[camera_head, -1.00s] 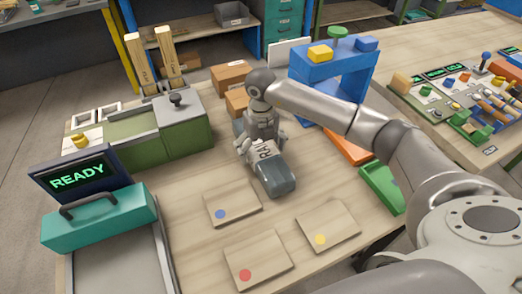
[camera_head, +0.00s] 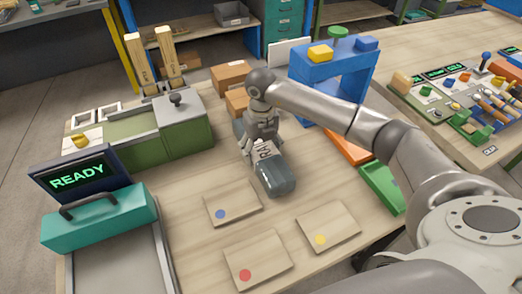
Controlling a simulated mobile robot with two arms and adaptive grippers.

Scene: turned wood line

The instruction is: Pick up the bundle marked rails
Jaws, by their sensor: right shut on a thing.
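The bundle marked rails (camera_head: 275,178) is a grey-blue wrapped roll with a white label, of which the letters "RA" show. It lies lengthwise on the wooden table, behind the flat boards. My right gripper (camera_head: 260,146) points down over the bundle and is shut on it near the label. The gripper hides part of the bundle's middle, and its far end shows behind the gripper. I cannot tell whether the bundle is touching the table or just clear of it. My left gripper is not in view.
Three flat boards with blue (camera_head: 232,205), red (camera_head: 257,262) and yellow (camera_head: 328,228) dots lie in front. A green machine (camera_head: 180,135) stands left, a blue frame (camera_head: 345,75) behind right. Cardboard boxes (camera_head: 231,76) are behind the gripper. A green tray (camera_head: 384,188) lies right.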

